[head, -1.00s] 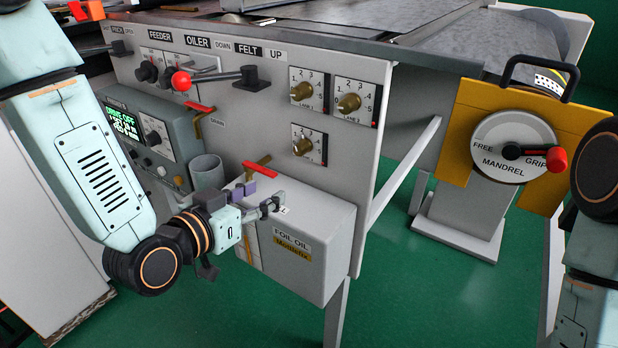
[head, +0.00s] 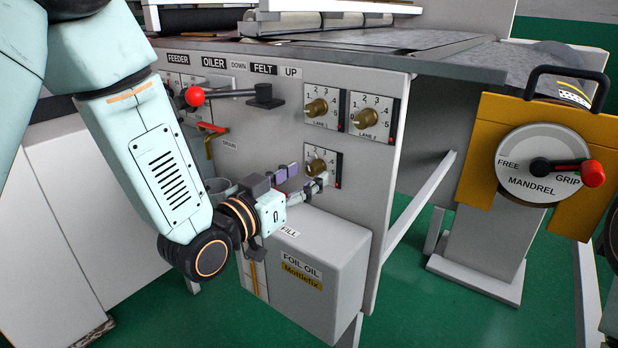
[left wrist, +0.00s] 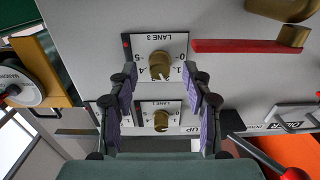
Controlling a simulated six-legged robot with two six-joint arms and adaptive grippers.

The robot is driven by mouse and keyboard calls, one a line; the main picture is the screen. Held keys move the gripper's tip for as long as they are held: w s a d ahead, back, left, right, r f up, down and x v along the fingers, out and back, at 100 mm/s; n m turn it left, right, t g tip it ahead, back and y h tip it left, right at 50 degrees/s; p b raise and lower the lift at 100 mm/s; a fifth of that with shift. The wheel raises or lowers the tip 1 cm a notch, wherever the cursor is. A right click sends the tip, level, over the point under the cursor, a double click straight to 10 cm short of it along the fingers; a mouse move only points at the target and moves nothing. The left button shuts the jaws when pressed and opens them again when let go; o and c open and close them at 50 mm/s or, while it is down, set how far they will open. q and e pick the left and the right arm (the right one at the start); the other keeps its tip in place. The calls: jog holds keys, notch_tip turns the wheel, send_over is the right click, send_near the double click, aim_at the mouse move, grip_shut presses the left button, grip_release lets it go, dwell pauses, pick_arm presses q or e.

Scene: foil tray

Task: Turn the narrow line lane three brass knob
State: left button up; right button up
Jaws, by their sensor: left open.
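The lane three brass knob (head: 315,167) sits on a white dial plate low on the grey panel, below the other two lane knobs. In the left wrist view the same knob (left wrist: 159,66), under the upside-down LANE 3 label, lies ahead between my fingers. My left gripper (head: 306,180) is open and empty, just left of and in front of the lane three dial. Its purple-padded fingers also show in the left wrist view (left wrist: 160,100), spread to both sides of the knob and apart from it. My right gripper is out of view.
The lane one knob (head: 317,108) and lane two knob (head: 365,119) are above. A red-ended oiler lever (head: 195,96) and a red drain handle (head: 212,128) are to the left. The foil oil box (head: 305,275) juts out below. The mandrel dial (head: 538,165) is at right.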

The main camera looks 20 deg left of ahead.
pick_arm(q)
jog(key=shift+x, duration=1.05)
grip_shut()
